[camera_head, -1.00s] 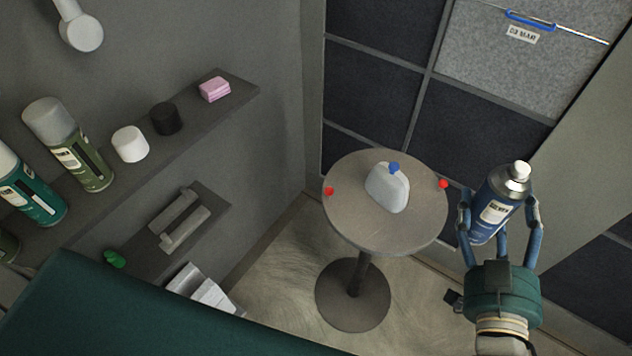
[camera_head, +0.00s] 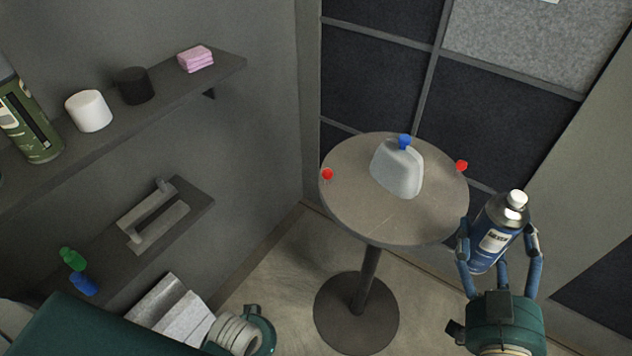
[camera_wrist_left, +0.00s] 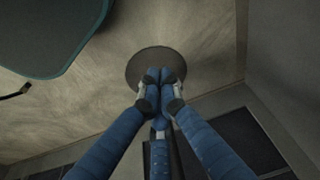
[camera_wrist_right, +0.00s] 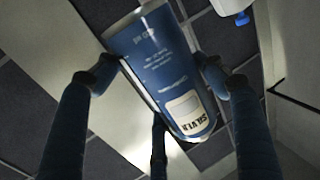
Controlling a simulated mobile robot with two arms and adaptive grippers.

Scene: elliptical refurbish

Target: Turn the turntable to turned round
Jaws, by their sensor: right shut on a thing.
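The turntable (camera_head: 350,215) is a round grey-brown top on a pedestal, in the middle of the head view. Red knobs stick up at its left rim (camera_head: 327,174) and right rim (camera_head: 461,165). A white jug (camera_head: 400,172) with a blue cap stands on it. My right gripper (camera_head: 497,240) is shut on a blue spray can (camera_head: 490,249), beside the table's right rim; the can fills the right wrist view (camera_wrist_right: 160,70). My left gripper (camera_wrist_left: 160,85) has its fingertips together, with nothing seen between them; the pedestal foot (camera_wrist_left: 150,62) shows beyond it.
A wall shelf (camera_head: 120,110) on the left bears a green can (camera_head: 28,125), a white tub (camera_head: 88,110), a black tub (camera_head: 134,85) and pink sponges (camera_head: 195,59). A lower shelf (camera_head: 190,215) holds a grey holder. The floor around the foot is mostly clear.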

